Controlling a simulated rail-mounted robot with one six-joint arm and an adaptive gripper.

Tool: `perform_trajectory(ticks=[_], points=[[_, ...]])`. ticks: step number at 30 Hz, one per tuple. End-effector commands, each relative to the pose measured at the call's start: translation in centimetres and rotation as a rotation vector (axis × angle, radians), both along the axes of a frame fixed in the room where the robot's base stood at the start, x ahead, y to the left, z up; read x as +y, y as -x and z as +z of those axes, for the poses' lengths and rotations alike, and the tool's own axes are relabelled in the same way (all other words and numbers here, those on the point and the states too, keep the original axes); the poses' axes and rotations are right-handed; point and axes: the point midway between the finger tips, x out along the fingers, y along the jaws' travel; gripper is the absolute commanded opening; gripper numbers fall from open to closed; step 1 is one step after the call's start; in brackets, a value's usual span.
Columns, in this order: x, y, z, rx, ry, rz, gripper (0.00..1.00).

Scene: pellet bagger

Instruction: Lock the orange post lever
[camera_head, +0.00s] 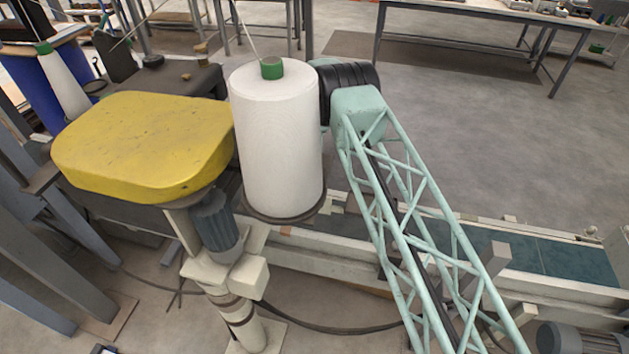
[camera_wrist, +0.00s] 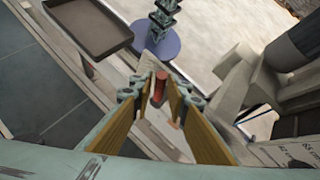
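In the wrist view, an orange-red post lever (camera_wrist: 159,88) shows as a short upright stub with a rounded top. It appears between the fingertips of my gripper (camera_wrist: 161,92). The two fingers have tan inner faces and stand apart, with a gap on the lever's right. I cannot tell whether the left finger touches the lever, or how far the lever lies beyond the tips. The lever's base is partly hidden by the fingers. In the head view my gripper is not visible. My teal lattice arm ends at a black joint behind the white cone.
A large white thread cone (camera_head: 279,140) and a yellow cover (camera_head: 143,145) stand beside my arm in the head view. A conveyor with a dark green belt (camera_head: 560,262) runs to the right. In the wrist view, a brown tray (camera_wrist: 88,26) and a blue-grey disc (camera_wrist: 155,44) lie beyond the fingers.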

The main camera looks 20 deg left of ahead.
Motion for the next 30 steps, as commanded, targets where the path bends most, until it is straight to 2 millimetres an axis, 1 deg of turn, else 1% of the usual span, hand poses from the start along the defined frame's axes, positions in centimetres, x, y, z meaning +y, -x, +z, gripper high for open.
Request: perform_trajectory(ticks=[8,14,20,30], points=[[0.0,0.0,0.1,-0.001,-0.001,0.000,0.15],[0.0,0.0,0.7,-0.001,-0.001,0.000,0.15],[0.0,0.0,2.4,-0.002,-0.001,0.000,0.15],[0.0,-0.1,6.9,-0.002,-0.001,0.000,0.15]])
